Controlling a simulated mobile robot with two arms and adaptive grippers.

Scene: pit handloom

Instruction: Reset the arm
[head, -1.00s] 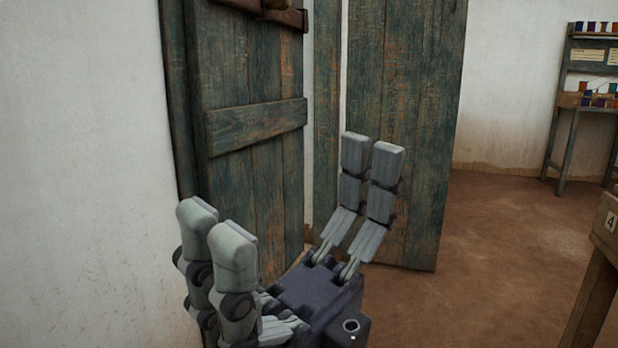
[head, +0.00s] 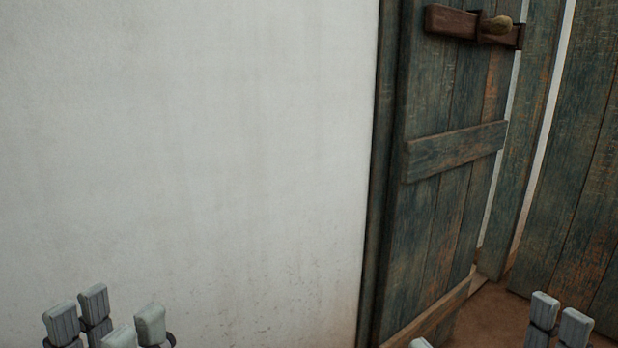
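My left gripper (head: 106,316) shows at the bottom left of the head view. Only its pale grey fingertips are in the picture, in two pairs with a gap between them, and no object shows between them. My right gripper (head: 490,331) shows at the bottom right. One fingertip just pokes in at the bottom edge and a pair stands well to its right, with a wide gap between. The palms and arms of both are below the picture. Neither gripper is seen touching anything.
A bare white wall (head: 190,140) fills the left and middle. A weathered green plank door (head: 440,220) with a wooden bolt (head: 455,22) stands at the right. Another plank panel (head: 575,170) is at the far right, with a little brown floor (head: 485,315) below.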

